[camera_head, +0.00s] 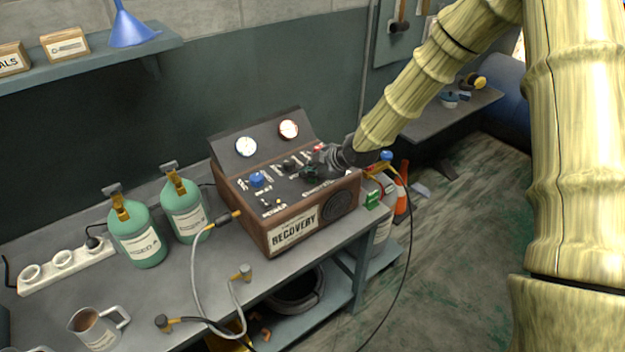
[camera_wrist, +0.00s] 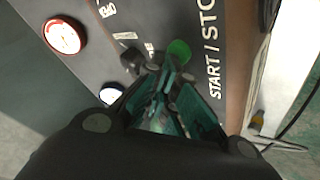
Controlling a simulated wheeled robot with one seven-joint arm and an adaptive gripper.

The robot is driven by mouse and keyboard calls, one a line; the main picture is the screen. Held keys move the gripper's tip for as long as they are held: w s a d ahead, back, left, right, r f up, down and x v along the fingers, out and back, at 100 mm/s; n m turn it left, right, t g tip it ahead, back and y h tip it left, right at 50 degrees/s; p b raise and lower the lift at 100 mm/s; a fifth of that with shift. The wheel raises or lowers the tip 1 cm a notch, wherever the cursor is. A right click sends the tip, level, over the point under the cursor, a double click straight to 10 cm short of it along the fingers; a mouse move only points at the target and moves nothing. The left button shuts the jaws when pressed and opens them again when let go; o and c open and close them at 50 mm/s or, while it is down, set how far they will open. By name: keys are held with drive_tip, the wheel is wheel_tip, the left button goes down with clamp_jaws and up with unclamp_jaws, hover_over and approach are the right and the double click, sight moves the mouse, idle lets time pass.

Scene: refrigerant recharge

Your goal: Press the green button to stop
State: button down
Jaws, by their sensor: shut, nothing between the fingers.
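The recovery machine (camera_head: 268,235) is a brown box with a dark sloped control panel, standing on the workbench. The green button (camera_wrist: 179,50) is round and sits beside the START/STOP lettering in the wrist view. My gripper (camera_head: 312,171) is over the right part of the panel in the head view, hiding the green button there. In the wrist view my gripper (camera_wrist: 168,76) is shut and empty, its teal fingertips right beside the button and partly overlapping it in the picture. I cannot tell whether they touch it.
A black knob (camera_wrist: 131,58) is left of the fingers. A blue knob (camera_head: 257,180) and two gauges are on the machine. Two green cylinders (camera_head: 140,240) stand to its left. Hoses (camera_head: 198,275) lie in front.

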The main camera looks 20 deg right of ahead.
sight(310, 180)
drive_tip(key=shift+f, duration=0.1)
idle(0.5)
drive_tip(key=shift+r+p, duration=0.3)
drive_tip(key=shift+r, duration=0.3)
wheel_tip(310, 180, up, 6)
drive_tip(key=p, duration=0.3)
drive_tip(key=shift+p, duration=0.35)
idle(1.4)
